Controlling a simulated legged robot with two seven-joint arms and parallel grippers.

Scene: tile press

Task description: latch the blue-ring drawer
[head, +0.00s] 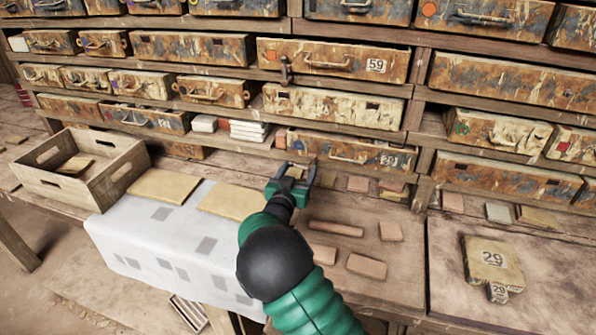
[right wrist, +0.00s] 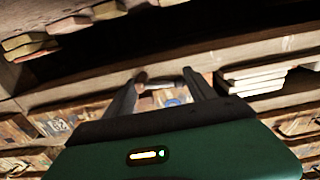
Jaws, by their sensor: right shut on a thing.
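The drawer with the 29 label (head: 350,152) sits in the lowest middle row of the rack. A blue ring mark (right wrist: 172,101) shows behind my right fingers in the right wrist view. My right gripper (head: 291,172) is in front of the drawer's left end. It is shut on a small metal bar (right wrist: 160,84), which spans between its two fingers in the right wrist view. What the bar is fixed to is hidden. My left gripper is not in view.
White tiles (head: 248,131) are stacked just left of the drawer. A wooden crate (head: 65,185) and tan slabs (head: 163,186) lie on the bench at left. Several reddish tiles (head: 366,266) lie at right of my arm, with a 29 block (head: 492,262) on a board.

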